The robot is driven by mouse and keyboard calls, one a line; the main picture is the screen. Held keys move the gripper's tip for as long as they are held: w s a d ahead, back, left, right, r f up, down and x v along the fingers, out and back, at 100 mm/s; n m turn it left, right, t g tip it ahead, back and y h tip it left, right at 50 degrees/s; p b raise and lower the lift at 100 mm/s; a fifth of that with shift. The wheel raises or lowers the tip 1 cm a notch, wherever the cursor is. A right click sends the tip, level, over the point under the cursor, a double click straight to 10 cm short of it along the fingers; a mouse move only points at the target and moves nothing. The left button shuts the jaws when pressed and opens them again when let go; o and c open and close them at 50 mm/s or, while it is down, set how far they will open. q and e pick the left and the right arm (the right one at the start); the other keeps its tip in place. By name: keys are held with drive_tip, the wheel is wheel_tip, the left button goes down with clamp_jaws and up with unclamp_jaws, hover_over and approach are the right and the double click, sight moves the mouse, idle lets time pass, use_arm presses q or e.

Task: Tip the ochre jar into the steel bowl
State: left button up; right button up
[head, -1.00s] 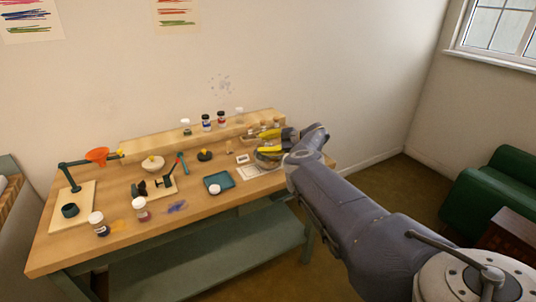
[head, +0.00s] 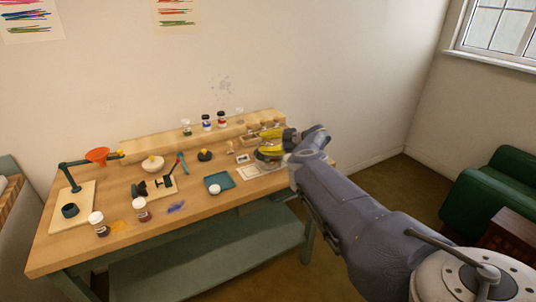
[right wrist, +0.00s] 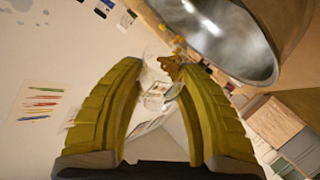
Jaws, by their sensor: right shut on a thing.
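My right gripper (head: 262,143) is over the right end of the workbench, its yellow fingers low and close to the steel bowl (head: 267,156). In the right wrist view the fingers (right wrist: 160,75) are shut on a small clear jar, the ochre jar (right wrist: 158,92). It has a pale label, and ochre-coloured material shows towards its far end. The steel bowl (right wrist: 225,38) fills the upper right of that view, its open inside beside the jar's far end. I cannot tell whether powder has fallen into it. The jar is hidden by the fingers in the head view. My left gripper is not in view.
Several jars, one a blue-labelled jar (head: 206,122), stand on the raised shelf (head: 160,143) at the back.

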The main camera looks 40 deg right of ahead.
drive_tip(key=shift+d+r, duration=0.1)
idle(0.9)
